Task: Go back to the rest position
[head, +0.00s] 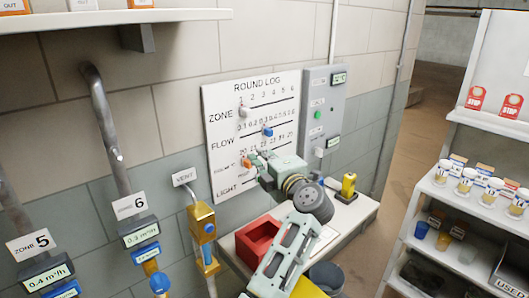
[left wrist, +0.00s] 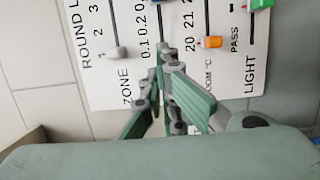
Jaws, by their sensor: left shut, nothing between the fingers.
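My left gripper (head: 258,164) is in front of the lower part of the white ROUND LOG board (head: 222,102) on the wall. Its fingers are shut and empty, and they also show in the left wrist view (left wrist: 165,60). I cannot tell whether the tips touch the board. The board has a white slider (head: 243,112) on the zone row, a blue slider (head: 267,131) on the flow row and an orange slider (head: 247,162). A green slider (left wrist: 260,4) shows at the edge of the left wrist view. My right gripper is not in view.
Below the board, a bench (head: 352,212) holds a red bin (head: 254,240) and a yellow item (head: 349,185). A grey panel (head: 322,105) is right of the board. Pipes with a VENT valve (head: 203,225) stand left. Shelves with jars (head: 466,182) stand right.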

